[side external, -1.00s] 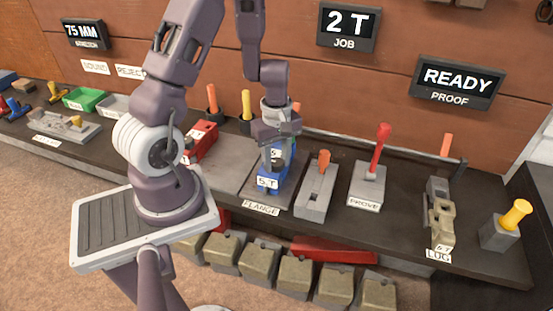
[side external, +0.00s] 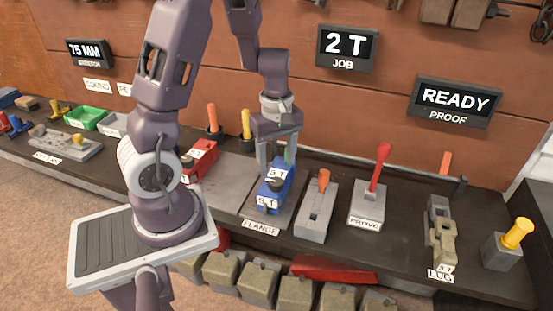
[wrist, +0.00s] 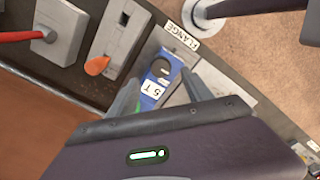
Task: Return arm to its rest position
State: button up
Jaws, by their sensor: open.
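My gripper (side external: 279,150) is above the blue 5 T block (side external: 276,186) on the grey FLANGE plate (side external: 258,212). Its fingers point down and are apart, with nothing held between them that I can see. In the wrist view the two fingers of my gripper (wrist: 160,95) stand on either side of the blue block (wrist: 157,85) in the picture. The block sits upright on the plate, with a dark round part and a white 5 T label.
A grey slotted block with an orange handle (side external: 317,208) stands right of the plate, then the PROVE lever (side external: 367,202) with its tall red handle. A red tool (side external: 200,157) lies left.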

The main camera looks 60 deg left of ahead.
jog(key=shift+r, duration=0.25)
jog(key=s+d+r+m+t+h, duration=0.1)
jog(key=s+d+r+m+t, duration=0.3)
jog(key=d+r+m, duration=0.95)
jog(key=s+r+m+t+y, duration=0.1)
jog(key=s+r+m, duration=0.3)
jog(key=s, duration=0.4)
jog(key=shift+d+r+m+t, duration=0.15)
jog(key=shift+r+m+t, duration=0.2)
jog(key=shift+r, duration=0.25)
